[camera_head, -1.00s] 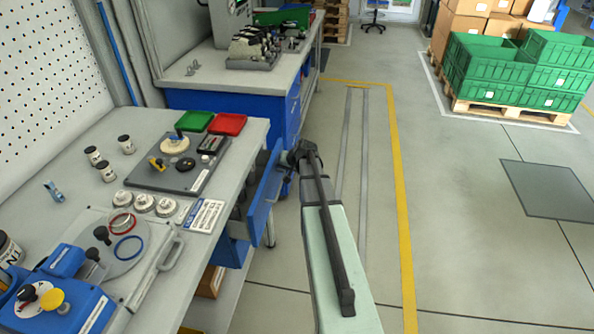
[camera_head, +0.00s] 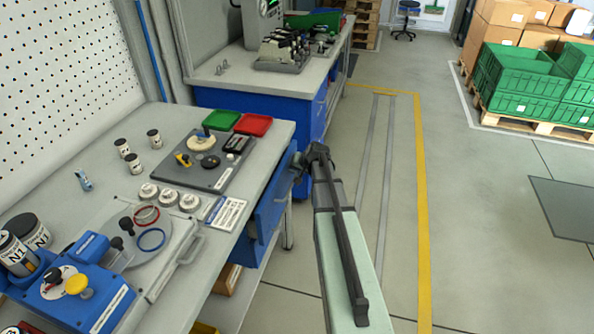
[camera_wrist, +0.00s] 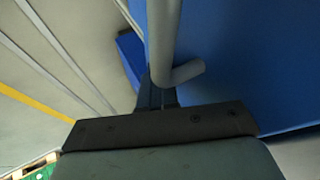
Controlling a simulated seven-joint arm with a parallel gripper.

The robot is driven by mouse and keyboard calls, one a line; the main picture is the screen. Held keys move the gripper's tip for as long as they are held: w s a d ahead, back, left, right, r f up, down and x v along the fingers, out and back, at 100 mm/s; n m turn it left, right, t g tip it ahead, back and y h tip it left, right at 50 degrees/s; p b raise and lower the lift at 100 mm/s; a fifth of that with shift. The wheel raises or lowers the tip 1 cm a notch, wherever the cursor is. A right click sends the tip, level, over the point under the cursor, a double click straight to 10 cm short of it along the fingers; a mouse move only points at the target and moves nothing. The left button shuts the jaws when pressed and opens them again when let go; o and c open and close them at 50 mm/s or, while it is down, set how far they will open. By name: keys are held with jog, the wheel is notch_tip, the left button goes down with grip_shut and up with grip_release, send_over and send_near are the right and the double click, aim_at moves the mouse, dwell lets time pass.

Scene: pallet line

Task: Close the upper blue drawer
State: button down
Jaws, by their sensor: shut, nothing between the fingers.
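The upper blue drawer (camera_head: 272,207) sits under the right edge of the near workbench. In the head view its front stands close to the bench edge and its inside does not show; I cannot tell whether a small gap is left. In the wrist view its blue front (camera_wrist: 240,65) fills the right side, with a grey bar handle (camera_wrist: 163,35) across it. My gripper (camera_head: 298,166) is at the far end of the drawer front. Its fingers (camera_wrist: 155,97) are shut and empty beside the handle; contact is unclear.
The near bench (camera_head: 60,185) carries jars, a grey plate with parts, a red tray (camera_head: 253,124) and a blue device (camera_head: 75,296). A second bench (camera_head: 262,86) stands behind. Open floor (camera_head: 395,200) lies to the right, with green crates (camera_head: 520,82) on a pallet beyond.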

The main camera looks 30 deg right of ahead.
jog(key=s+d+r, duration=0.4)
jog(key=s+r, duration=0.4)
jog(key=s, duration=0.1)
jog(key=d+f+m, duration=0.2)
jog(key=d, duration=0.8)
jog(key=w+a+f+y, duration=0.2)
jog(key=w+a+y, duration=0.1)
jog(key=a, duration=0.3)
jog(key=w+a+f+y, duration=0.2)
jog(key=w+a+f, duration=0.1)
jog(key=w+a, duration=0.2)
jog(key=shift+w+a+n+g+y, duration=0.4)
jog(key=shift+a, duration=0.75)
